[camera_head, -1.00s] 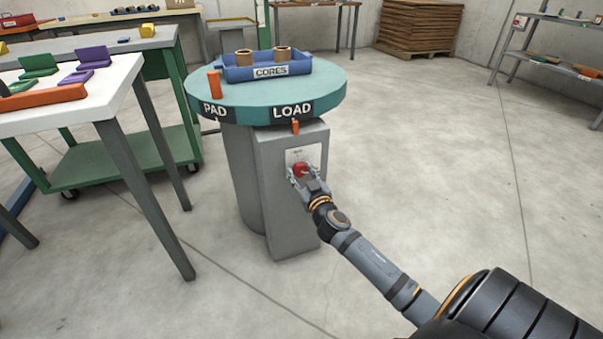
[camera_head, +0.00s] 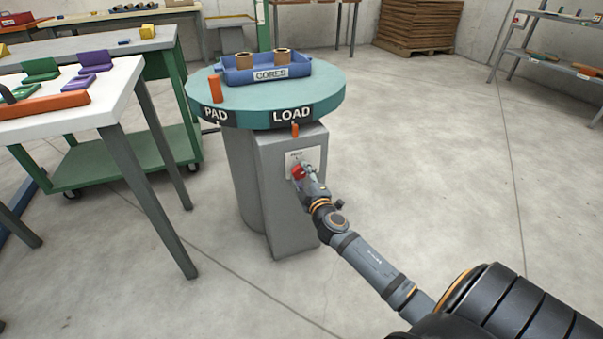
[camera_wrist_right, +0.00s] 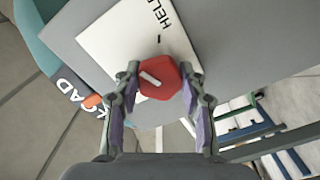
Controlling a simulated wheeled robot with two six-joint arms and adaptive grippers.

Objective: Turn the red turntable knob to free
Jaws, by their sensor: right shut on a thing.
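The red knob (camera_head: 299,172) sits on a white plate (camera_head: 314,156) on the front of the grey pedestal (camera_head: 283,225) under the turntable (camera_head: 250,93). In the right wrist view the red knob (camera_wrist_right: 162,79) has a white pointer bar, tilted relative to the plate, and the plate shows the letters "HEL" with a black tick mark. My right gripper (camera_head: 305,173) is shut on the knob; its two fingers (camera_wrist_right: 161,88) touch it from both sides in the wrist view. My left gripper is not in view.
The turntable carries a blue tray (camera_head: 240,75) marked CORES with two brown cores, and an orange peg (camera_head: 214,88). PAD and LOAD labels show on its rim. A white table (camera_head: 115,88) and a green cart stand at left.

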